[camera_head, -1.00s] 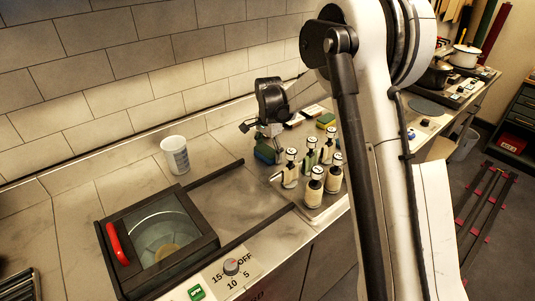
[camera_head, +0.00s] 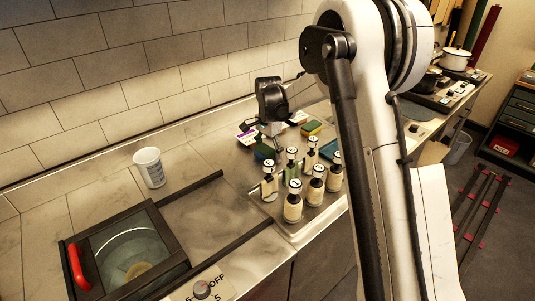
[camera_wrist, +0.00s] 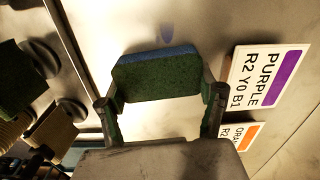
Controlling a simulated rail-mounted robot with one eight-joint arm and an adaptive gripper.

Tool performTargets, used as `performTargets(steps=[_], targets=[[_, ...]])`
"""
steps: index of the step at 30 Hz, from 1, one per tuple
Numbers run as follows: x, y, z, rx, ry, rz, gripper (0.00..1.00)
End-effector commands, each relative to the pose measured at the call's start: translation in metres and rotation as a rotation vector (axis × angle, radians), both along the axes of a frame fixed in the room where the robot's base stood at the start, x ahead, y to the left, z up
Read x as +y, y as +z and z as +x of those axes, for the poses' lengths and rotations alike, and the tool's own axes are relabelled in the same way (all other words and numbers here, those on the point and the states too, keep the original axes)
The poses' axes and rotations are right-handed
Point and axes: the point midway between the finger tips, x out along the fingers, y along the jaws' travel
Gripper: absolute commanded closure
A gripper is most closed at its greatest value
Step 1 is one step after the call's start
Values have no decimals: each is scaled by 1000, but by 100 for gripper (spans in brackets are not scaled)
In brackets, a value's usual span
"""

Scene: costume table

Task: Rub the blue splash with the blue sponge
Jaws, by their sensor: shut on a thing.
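My gripper (camera_wrist: 160,112) is shut on a sponge (camera_wrist: 157,82), with one finger at each end. The sponge has a dark green face toward the wrist camera and a blue layer along its far edge. In the head view my gripper (camera_head: 268,147) holds the sponge (camera_head: 265,152) low over the counter behind the bottles; I cannot tell if it touches the surface. A faint blue mark (camera_wrist: 167,33), likely the blue splash, shows on the pale counter just beyond the sponge in the wrist view. I cannot make it out in the head view.
A purple label card (camera_wrist: 270,78) and an orange one (camera_wrist: 240,134) lie right of the sponge in the wrist view. Several bottles (camera_head: 292,208) stand on a tray in front. A yellow-green sponge (camera_head: 312,128) lies to the right; a white cup (camera_head: 149,168) stands left.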

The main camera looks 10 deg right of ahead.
Motion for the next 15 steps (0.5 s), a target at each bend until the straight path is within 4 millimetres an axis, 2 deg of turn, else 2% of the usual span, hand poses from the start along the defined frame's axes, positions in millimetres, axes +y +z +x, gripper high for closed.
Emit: performTargets(steps=[1,2,15], targets=[[0,14,-1,0,0,0,65],[0,19,0,0,0,0,65],[-1,57,0,0,-1,0,65]])
